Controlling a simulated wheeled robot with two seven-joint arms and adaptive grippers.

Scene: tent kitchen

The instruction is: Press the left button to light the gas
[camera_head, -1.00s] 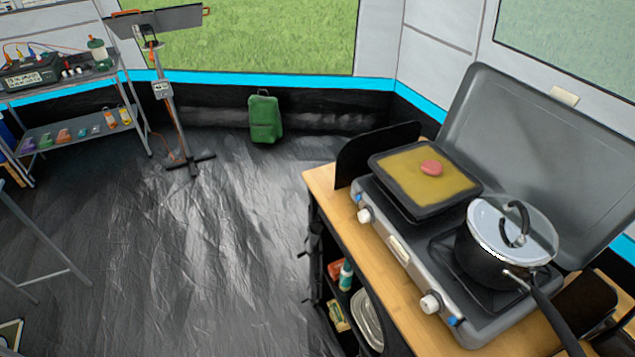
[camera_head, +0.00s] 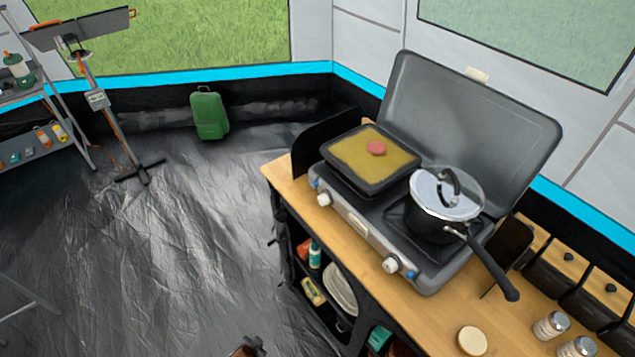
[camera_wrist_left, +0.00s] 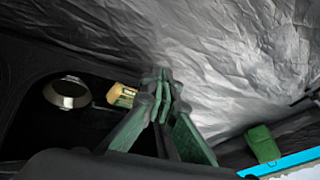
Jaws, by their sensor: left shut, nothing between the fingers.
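The gas stove (camera_head: 362,231) stands on the wooden counter with its lid up. The left button (camera_head: 315,183) is small and blue, at the left end of the stove's front, beside a white knob (camera_head: 324,199). A second blue button (camera_head: 411,274) sits by the right knob (camera_head: 391,264). A square pan (camera_head: 352,177) with yellow contents and a pink round piece is on the left burner. My left gripper (camera_wrist_left: 160,78) is shut and empty in the left wrist view, with floor and shelf behind it; the stove is not visible there. My right gripper is not in view.
A lidded pot (camera_head: 435,222) is on the right burner, its handle reaching over the counter (camera_head: 436,318). Jars (camera_head: 551,325) and a round lid (camera_head: 472,340) stand at the counter's right. Open shelves lie under the counter.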

